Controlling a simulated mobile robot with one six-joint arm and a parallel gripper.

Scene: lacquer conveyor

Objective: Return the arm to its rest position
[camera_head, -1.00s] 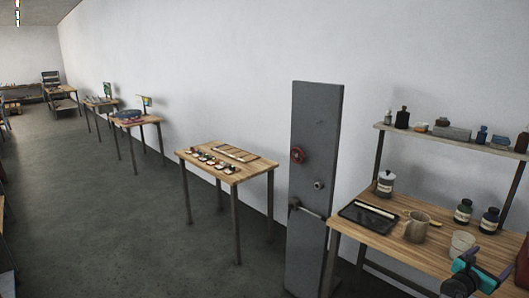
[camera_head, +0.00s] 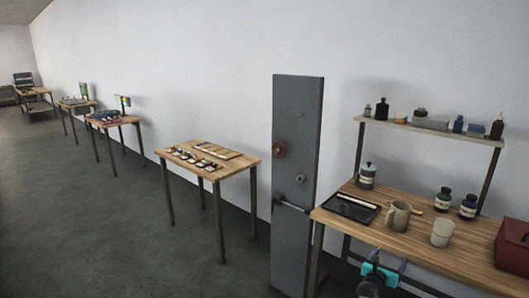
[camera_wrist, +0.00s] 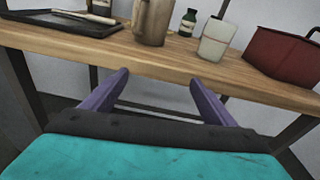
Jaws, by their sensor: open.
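My gripper (camera_head: 385,270) is at the bottom right of the head view, in front of the near edge of the wooden workbench (camera_head: 415,243) and below its top. In the wrist view my gripper (camera_wrist: 158,88) shows two purple fingers spread apart with nothing between them. The bench edge (camera_wrist: 175,72) lies beyond the fingertips. Much of my arm is out of the frame.
On the bench stand a black tray (camera_head: 350,207), a pitcher (camera_head: 397,216), a pale cup (camera_head: 442,233), dark bottles (camera_head: 468,207) and a red box (camera_head: 515,247). A grey panel (camera_head: 297,150) stands left of it. Open floor (camera_head: 110,230) lies to the left.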

